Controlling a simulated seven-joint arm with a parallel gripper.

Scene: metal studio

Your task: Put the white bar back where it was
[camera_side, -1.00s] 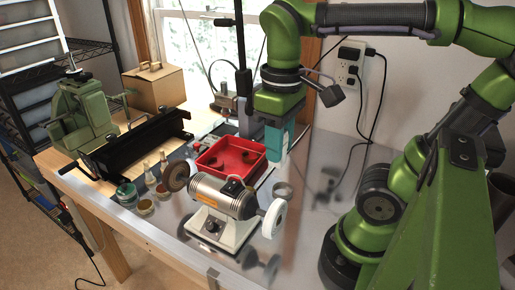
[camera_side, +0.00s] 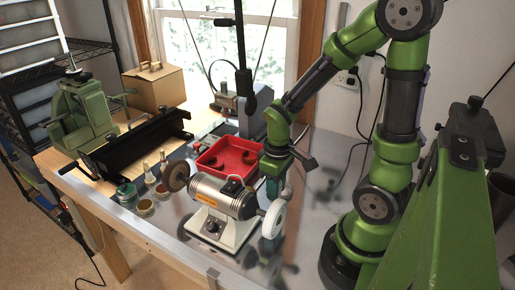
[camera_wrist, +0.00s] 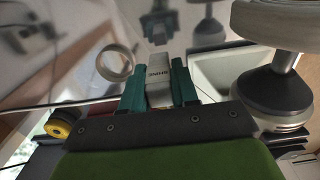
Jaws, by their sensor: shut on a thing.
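My gripper (camera_side: 274,188) is low over the metal table, just behind the bench grinder's right wheel in the side view. In the wrist view its two teal fingers (camera_wrist: 160,82) are shut on the white bar (camera_wrist: 158,88), a pale block with dark lettering on its face. The bar points away from the palm between the fingers. In the side view I cannot make out the bar behind the fingers and grinder. Whether the bar touches the table is unclear.
The bench grinder (camera_side: 222,198) stands close by, its white wheel (camera_side: 273,219) near my gripper. A red tray (camera_side: 228,160) is behind the grinder. The table to the right (camera_side: 315,205) is mostly clear.

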